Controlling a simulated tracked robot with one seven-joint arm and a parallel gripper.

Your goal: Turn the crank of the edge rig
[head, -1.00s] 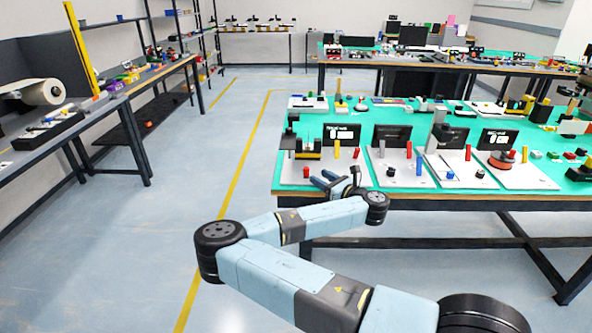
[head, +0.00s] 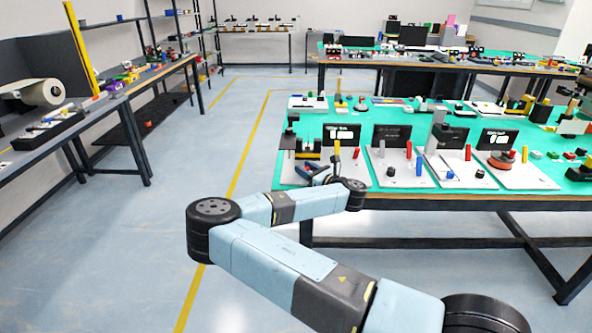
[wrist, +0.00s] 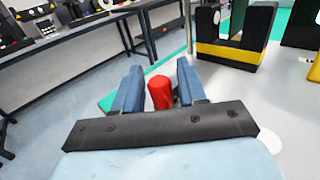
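A red upright cylinder (wrist: 160,92), which looks like the crank's handle, shows between the two blue fingers of my gripper (wrist: 160,72) in the wrist view. The fingers are open, with a narrow gap on each side of the red cylinder. In the head view my gripper (head: 313,170) is low over the leftmost rig's pale base plate (head: 286,176), which seems to be the edge rig. The gripper hides the red handle there. The rig's black and yellow block (head: 308,150) stands just behind; it also shows at the upper right of the wrist view (wrist: 228,52).
A yellow post (head: 337,149) stands right of my gripper, before a black display (head: 341,133). More rigs with coloured posts line the green table (head: 420,110) to the right. The floor left of the table is clear.

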